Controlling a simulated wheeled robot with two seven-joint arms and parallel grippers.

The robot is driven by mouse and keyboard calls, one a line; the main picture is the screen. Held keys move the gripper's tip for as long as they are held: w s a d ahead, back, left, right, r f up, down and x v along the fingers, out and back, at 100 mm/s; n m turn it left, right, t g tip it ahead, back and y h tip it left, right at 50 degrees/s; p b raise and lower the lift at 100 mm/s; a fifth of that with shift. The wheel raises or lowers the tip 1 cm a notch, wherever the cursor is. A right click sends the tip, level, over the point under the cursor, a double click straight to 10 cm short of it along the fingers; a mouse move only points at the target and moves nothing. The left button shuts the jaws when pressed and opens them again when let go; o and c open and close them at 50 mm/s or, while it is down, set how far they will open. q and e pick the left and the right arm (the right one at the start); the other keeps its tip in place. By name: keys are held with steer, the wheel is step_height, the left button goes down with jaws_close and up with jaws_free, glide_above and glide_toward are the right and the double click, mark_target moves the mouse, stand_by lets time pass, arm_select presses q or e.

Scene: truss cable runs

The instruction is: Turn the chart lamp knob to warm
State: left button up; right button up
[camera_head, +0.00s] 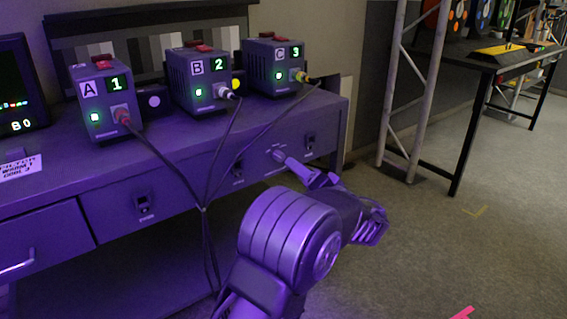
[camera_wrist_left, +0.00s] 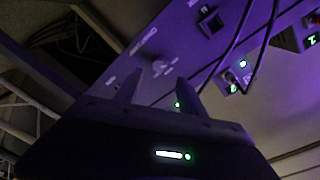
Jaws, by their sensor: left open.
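The knob (camera_wrist_left: 162,67) is a small pale winged shape on the desk's front panel in the left wrist view, with small marks around it. Its exact pointer setting is too small to read. My left gripper (camera_wrist_left: 157,86) is open, its two fingers pointing at the panel on either side of the line to the knob, with a gap showing in front of it. In the head view my left gripper (camera_head: 303,170) is at the right part of the desk front, and its fingers partly cover the knob's area. My right gripper is out of view.
The desk (camera_head: 170,188) carries boxes A (camera_head: 102,98), B (camera_head: 200,80) and C (camera_head: 276,68). Their cables (camera_head: 207,190) hang in front of the panel, left of my gripper. Switches (camera_head: 310,140) sit nearby on the panel. A truss (camera_head: 425,90) stands right; the floor between is open.

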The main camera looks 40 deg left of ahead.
mark_target(281, 158)
arm_select(q)
steer(key=b+x, duration=0.1)
steer(key=x, duration=0.6)
steer(key=shift+w+a+f+b, duration=0.1)
steer(key=shift+w+a+b, duration=0.05)
steer(key=shift+a+b, duration=0.25)
steer(key=shift+c, duration=0.5)
jaws_close()
